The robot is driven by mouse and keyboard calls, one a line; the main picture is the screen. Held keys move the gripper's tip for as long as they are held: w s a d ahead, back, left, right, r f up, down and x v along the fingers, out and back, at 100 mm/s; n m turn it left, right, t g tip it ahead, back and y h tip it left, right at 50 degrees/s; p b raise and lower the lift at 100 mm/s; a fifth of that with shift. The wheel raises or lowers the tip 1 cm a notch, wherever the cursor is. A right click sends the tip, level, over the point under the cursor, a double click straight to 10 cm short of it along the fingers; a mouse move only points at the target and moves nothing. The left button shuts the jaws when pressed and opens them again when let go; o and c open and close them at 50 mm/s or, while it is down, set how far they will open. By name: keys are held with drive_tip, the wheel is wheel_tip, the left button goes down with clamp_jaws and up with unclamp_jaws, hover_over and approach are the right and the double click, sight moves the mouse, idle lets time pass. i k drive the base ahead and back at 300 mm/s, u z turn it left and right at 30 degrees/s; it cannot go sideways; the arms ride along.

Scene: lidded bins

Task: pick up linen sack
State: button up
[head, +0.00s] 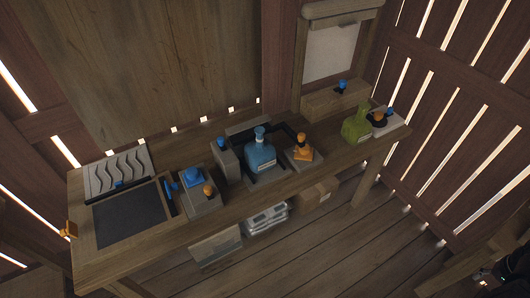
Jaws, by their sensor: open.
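I cannot pick out a linen sack with certainty in the head view. A green rounded thing with a narrow top (357,125) stands near the right end of the workbench. A blue thing of similar shape (260,152), with a pale label, stands mid-bench. Neither is clearly linen. I cannot make out my gripper in this view, and nothing is seen being held.
The wooden workbench (230,205) runs along the wall and carries a dark panel (130,215), grey blocks with blue and orange parts, and an orange piece (302,145). A cardboard box (316,192) sits beneath. Unclear dark clutter (514,266) stands lower right. The floor in front is clear.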

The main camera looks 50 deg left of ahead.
sight(259, 153)
drive_tip(key=i, duration=1.9)
drive_tip(key=u, duration=0.05)
drive_tip(key=k, duration=0.15)
drive_tip(key=u, duration=2.25)
